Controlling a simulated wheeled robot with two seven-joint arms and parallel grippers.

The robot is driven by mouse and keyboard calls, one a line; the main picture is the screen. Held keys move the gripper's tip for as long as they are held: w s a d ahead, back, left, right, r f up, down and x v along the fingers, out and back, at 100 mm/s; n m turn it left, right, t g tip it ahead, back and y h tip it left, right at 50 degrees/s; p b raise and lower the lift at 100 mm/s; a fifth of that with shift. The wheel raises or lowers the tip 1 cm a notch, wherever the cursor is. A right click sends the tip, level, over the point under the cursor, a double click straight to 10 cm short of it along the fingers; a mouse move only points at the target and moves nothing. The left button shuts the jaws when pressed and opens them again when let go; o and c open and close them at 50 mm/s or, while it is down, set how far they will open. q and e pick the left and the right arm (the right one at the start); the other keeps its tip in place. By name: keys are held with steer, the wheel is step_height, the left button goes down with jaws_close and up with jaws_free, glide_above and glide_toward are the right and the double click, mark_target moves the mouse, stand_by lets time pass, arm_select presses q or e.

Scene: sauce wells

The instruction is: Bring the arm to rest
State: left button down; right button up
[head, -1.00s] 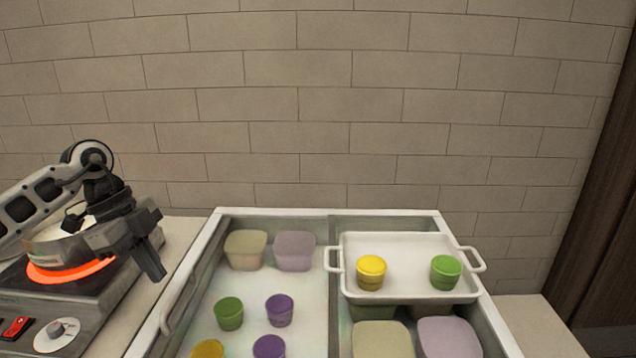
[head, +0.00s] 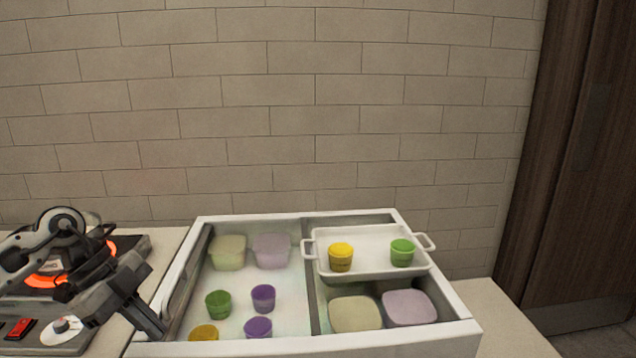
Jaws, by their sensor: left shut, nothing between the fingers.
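My left gripper (head: 150,322) is at the lower left in the head view. Its fingers are together with nothing between them, pointing down and to the right. It appears in front of the left wall of the white bin (head: 400,343); I cannot tell whether it touches it. The left arm comes in from the left, across the hot plate. My right gripper is not in view.
A hot plate (head: 20,310) with a glowing ring is at left. In the bin are green, purple and yellow cups and pale tubs. A white tray (head: 372,240) holds a yellow cup (head: 341,257) and a green cup (head: 402,253). Counter at right (head: 510,320) is clear.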

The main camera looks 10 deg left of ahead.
arm_select(q)
steer(key=s+d+f+t+h, duration=0.2)
steer(key=d+t+h, duration=0.75)
steer(key=d, duration=1.15)
steer(key=s+a+f+n+y, duration=0.1)
steer(key=s+f+n+y, duration=0.5)
steer(key=f+n, duration=0.2)
steer(key=s+a+f+n+y, duration=0.2)
steer(key=s+f+n+y, duration=0.4)
steer(key=f, duration=0.6)
steer(key=shift+s+n+y, duration=0.4)
steer(key=shift+n+y, duration=0.05)
steer(key=shift+n, duration=0.75)
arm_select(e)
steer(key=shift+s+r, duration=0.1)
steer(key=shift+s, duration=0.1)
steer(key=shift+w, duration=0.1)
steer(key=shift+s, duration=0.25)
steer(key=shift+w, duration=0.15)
